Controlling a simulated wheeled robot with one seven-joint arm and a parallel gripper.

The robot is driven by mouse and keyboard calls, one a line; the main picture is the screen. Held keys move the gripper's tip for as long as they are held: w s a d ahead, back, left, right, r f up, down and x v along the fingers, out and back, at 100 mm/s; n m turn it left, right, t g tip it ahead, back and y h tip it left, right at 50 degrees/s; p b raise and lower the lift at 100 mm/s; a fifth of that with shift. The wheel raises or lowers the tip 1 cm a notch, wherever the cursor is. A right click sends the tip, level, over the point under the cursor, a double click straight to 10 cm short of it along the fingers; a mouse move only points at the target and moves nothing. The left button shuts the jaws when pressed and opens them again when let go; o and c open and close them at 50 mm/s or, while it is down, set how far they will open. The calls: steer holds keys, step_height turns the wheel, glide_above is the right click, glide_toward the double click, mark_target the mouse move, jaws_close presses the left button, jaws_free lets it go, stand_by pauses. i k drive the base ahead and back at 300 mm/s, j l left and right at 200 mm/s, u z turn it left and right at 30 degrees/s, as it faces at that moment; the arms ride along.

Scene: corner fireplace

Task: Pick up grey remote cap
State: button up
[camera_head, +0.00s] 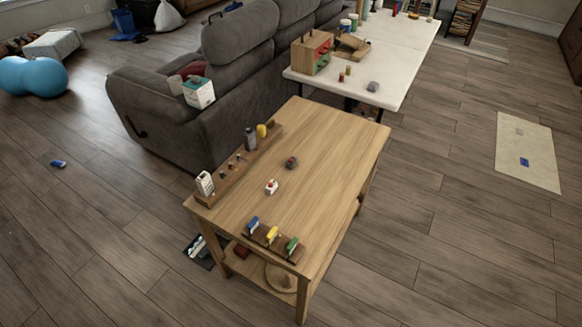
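No part of my gripper shows in this view. I cannot tell for certain which thing is the grey remote cap. A small dark grey piece with a reddish spot (291,162) lies on the wooden table (325,150), near its middle. A small white piece with red on it (271,186) lies nearer the front of the same table. A small grey rounded object (373,86) lies near the close edge of the white table (405,55). All of these are too small to make out in detail.
A wooden rack (240,160) with a carton and bottles lines the wooden table's left edge. Blue, yellow and green pieces stand on a dark holder (273,243) at its front. A grey sofa (215,90) is behind left. The floor to the right is mostly clear around a pale mat (528,140).

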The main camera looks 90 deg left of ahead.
mark_target(289, 166)
steer(key=i+j+u, duration=0.15)
steer(key=i+u, duration=0.25)
steer(key=i+j+u, duration=0.1)
steer(key=u, duration=0.3)
steer(key=i+u, duration=0.4)
steer(key=i+l+u, duration=0.15)
steer(key=i+u, duration=0.25)
steer(key=i+j+u, duration=0.1)
steer(key=i+u, duration=0.65)
steer(key=i+l+u, duration=0.1)
steer(key=u, duration=0.3)
steer(key=i+l+u, duration=0.35)
steer(key=i+u, duration=0.1)
steer(key=u, duration=0.35)
steer(key=i+u, duration=0.15)
steer(key=u, duration=0.3)
steer(key=i+l+u, duration=0.1)
steer(key=u, duration=0.35)
steer(key=i+l+u, duration=0.1)
steer(key=u, duration=0.3)
steer(key=i+l+u, duration=0.1)
steer(key=u, duration=0.35)
steer(key=l+u, duration=0.15)
steer(key=u, duration=0.3)
steer(key=i+l+u, duration=0.1)
steer(key=u, duration=0.25)
steer(key=i+l+u, duration=0.1)
steer(key=u, duration=0.25)
steer(key=l+u, duration=0.35)
steer(key=i+j, duration=0.05)
